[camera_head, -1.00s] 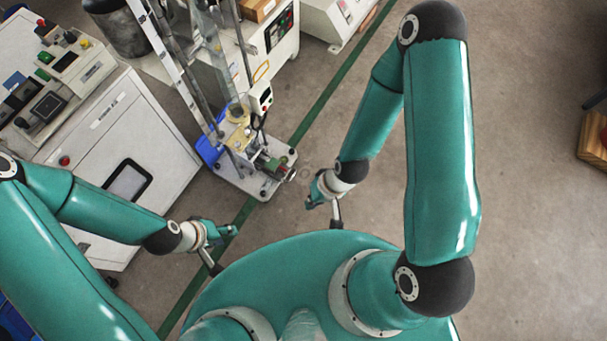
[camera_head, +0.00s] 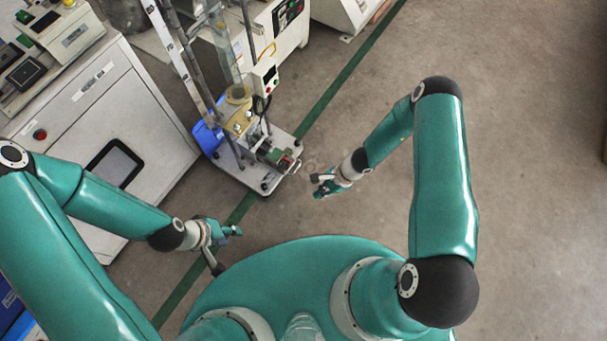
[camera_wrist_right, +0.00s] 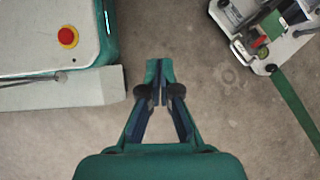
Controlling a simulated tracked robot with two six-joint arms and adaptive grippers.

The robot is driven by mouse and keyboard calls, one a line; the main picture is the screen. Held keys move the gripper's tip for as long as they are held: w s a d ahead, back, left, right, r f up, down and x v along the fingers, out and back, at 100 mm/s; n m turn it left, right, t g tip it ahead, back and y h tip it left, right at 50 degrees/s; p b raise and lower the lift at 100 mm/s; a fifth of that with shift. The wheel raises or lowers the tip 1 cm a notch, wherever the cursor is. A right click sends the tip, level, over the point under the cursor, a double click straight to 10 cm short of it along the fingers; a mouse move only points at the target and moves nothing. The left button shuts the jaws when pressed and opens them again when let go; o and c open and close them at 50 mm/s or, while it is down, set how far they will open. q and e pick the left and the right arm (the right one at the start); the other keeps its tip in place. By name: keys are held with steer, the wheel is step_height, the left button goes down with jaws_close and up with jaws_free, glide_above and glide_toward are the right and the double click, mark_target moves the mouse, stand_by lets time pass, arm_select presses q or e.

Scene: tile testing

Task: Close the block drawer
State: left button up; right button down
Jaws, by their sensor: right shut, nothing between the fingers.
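No block drawer can be made out in either view. My left gripper (camera_head: 234,231) is in front of the white cabinet on the left in the head view, over the floor; its finger gap is too small to tell. My right gripper (camera_head: 318,186) is over the floor, just right of the wheeled test stand. In the right wrist view my right gripper (camera_wrist_right: 160,68) has its fingertips together with nothing between them, and bare floor lies beneath.
The test stand (camera_head: 225,172) with its white base and metal column stands ahead. The white cabinet (camera_head: 75,115) with a dark window is at the left. A white machine (camera_head: 284,50) stands behind. A green floor line (camera_head: 345,75) runs diagonally. Floor at the right is clear.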

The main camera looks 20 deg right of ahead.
steer(key=w+d+f+m+t+h+b, duration=0.1)
steer(key=w+d+f+m+t+b, duration=0.5)
steer(key=w+f+m, duration=0.6)
arm_select(q)
step_height(320, 180, down, 14)
steer(key=b, duration=0.6)
arm_select(e)
steer(key=w+a+f+n, duration=0.2)
steer(key=w+a+f, duration=0.3)
steer(key=f, duration=0.4)
steer(key=shift+w, duration=0.8)
steer(key=shift+f, duration=0.1)
